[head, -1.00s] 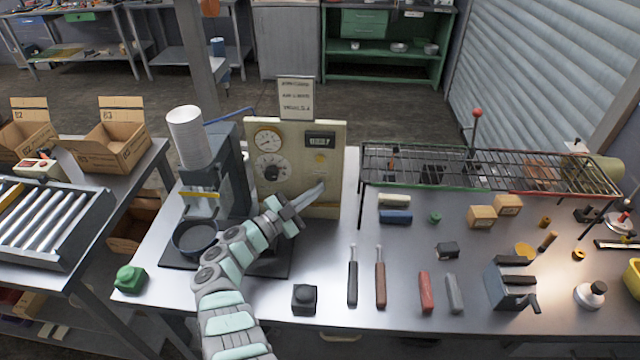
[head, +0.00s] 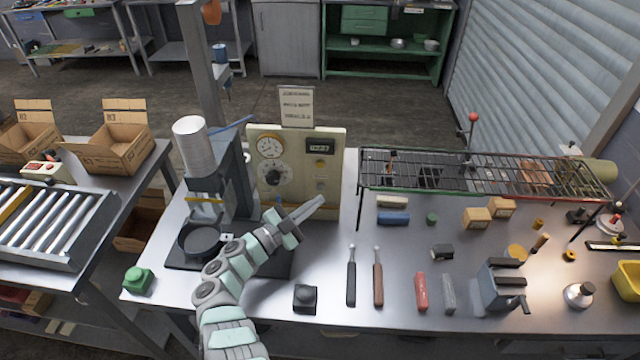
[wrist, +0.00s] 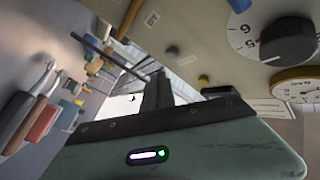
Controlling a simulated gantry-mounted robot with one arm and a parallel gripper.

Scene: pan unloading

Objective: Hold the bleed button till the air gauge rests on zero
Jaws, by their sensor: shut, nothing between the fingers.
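The cream control panel (head: 300,205) stands upright at the back of the bench. A round white gauge (head: 270,146) sits at its upper left; it also shows at the right of the wrist view (wrist: 297,86). I cannot read its needle. An amber button (head: 320,163) and a smaller fitting (head: 321,181) sit below the display on the right side. I cannot tell which is the bleed button. My gripper (head: 318,203) is shut and empty, in front of the panel's lower right, below both. Its dark fingers show in the wrist view (wrist: 157,92).
A black dial (head: 274,174) sits under the gauge and a display (head: 320,146) at upper right. A press with a dark pan (head: 201,241) stands left. A wire rack (head: 480,172) stands right. Tools and a black block (head: 305,297) lie in front.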

